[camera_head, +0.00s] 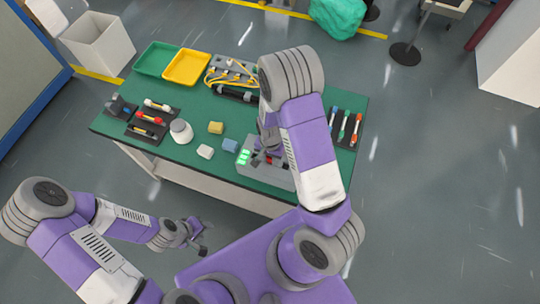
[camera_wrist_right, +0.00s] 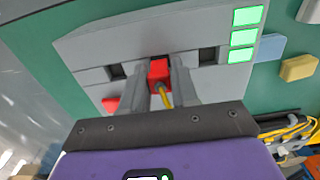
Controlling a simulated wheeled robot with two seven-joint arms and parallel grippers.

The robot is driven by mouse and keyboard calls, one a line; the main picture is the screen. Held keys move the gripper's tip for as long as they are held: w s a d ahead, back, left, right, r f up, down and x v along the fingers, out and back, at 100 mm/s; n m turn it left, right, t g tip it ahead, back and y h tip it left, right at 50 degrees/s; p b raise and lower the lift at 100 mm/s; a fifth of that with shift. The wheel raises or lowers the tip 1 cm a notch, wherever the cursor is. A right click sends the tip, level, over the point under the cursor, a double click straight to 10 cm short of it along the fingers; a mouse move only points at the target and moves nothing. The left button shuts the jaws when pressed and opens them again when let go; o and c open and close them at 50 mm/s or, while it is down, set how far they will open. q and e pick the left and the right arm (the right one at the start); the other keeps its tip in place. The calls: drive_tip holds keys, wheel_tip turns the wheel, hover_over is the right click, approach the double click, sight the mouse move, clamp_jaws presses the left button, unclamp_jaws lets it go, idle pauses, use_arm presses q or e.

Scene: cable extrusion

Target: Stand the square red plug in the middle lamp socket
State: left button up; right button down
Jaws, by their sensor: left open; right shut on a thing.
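The square red plug (camera_wrist_right: 158,72) has a yellow cable and is between the fingers of my right gripper (camera_wrist_right: 163,76), which is shut on it. The plug is at the middle opening of the grey lamp socket block (camera_wrist_right: 85,45), in line between a left socket (camera_wrist_right: 118,71) and a right socket (camera_wrist_right: 207,55). A dark strip of the opening shows beside the plug; I cannot tell how deep it sits. In the head view my right gripper (camera_head: 268,154) is over the block, partly hidden by my arm. My left gripper (camera_head: 190,233) is open and empty, off the table's front edge.
Three green lamps (camera_wrist_right: 243,36) are lit on the block. Another red piece (camera_wrist_right: 110,104) lies beside my finger. A blue block (camera_head: 230,146), a yellow block (camera_head: 216,127) and a white jar (camera_head: 181,131) stand to the left. Green (camera_head: 157,58) and yellow (camera_head: 187,67) trays are at the back.

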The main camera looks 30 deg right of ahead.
drive_tip(key=shift+f+b, duration=0.45)
drive_tip(key=shift+f, duration=0.2)
drive_tip(key=shift+s+a+f, duration=0.1)
drive_tip(key=shift+s+f, duration=0.1)
drive_tip(key=shift+s, duration=0.1)
drive_tip(key=c, duration=1.2)
unclamp_jaws()
drive_tip(key=shift+c, duration=0.2)
drive_tip(key=o, duration=0.5)
drive_tip(key=shift+f, duration=0.1)
drive_tip(key=shift+c, duration=0.2)
drive_tip(key=r, duration=0.5)
drive_tip(key=r+p, duration=0.1)
drive_tip(key=r, duration=0.2)
drive_tip(key=shift+w+a+r, duration=0.1)
drive_tip(key=shift+w+r, duration=0.1)
drive_tip(key=shift+w, duration=0.2)
